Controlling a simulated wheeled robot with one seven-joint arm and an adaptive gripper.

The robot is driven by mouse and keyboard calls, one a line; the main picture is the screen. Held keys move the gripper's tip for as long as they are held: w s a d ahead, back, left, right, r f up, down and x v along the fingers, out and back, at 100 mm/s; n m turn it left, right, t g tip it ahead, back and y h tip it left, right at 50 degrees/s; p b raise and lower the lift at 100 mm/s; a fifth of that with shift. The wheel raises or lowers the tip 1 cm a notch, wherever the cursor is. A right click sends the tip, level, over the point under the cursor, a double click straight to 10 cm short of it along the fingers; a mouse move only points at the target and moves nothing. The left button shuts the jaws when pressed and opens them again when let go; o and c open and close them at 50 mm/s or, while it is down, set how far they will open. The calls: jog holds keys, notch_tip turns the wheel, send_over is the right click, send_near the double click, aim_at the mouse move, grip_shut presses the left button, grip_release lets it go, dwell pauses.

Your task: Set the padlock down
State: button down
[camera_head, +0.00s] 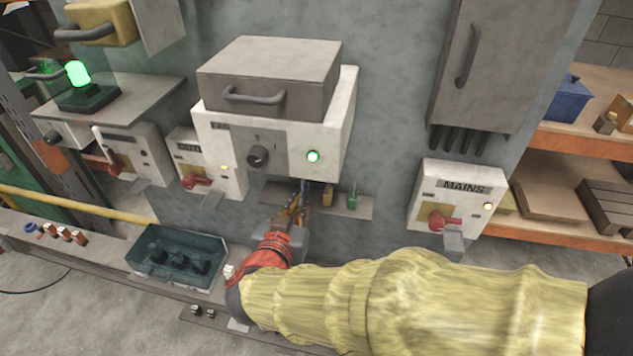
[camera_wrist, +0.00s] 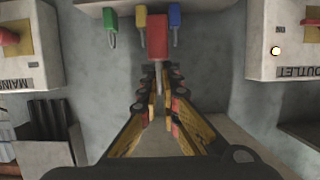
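The red padlock (camera_wrist: 157,36) shows in the wrist view, with its shackle between the fingertips of my gripper (camera_wrist: 160,78). The fingers look closed on the shackle. The body lies past the tips and looks nearer to me than the other padlocks. I cannot tell whether it touches the shelf (camera_wrist: 208,5). In the head view my gripper (camera_head: 298,208) is at the left part of this small grey shelf (camera_head: 340,208), under the white control box. I cannot make out the red padlock there.
A green padlock (camera_wrist: 112,20), a yellow padlock (camera_wrist: 141,18) and a blue padlock (camera_wrist: 174,17) stand on the shelf, the yellow and blue close beside the red one. The MAINS box (camera_head: 455,200) is to the right. An open teal box (camera_head: 220,245) is at lower left.

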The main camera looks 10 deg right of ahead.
jog(key=w+d, duration=0.5)
jog(key=w, duration=1)
jog(key=f, duration=0.2)
jog(key=f+b, duration=0.1)
jog(key=f, duration=0.1)
jog(key=f+b, duration=0.1)
jog(key=f, duration=0.1)
jog(key=shift+s+f, duration=0.15)
jog(key=shift+s, duration=0.15)
jog(key=shift+w+d+f, duration=0.15)
jog(key=shift+f, duration=0.2)
jog(key=shift+f, duration=0.15)
jog(key=c, duration=2.4)
grip_release()
jog(key=shift+o, duration=0.4)
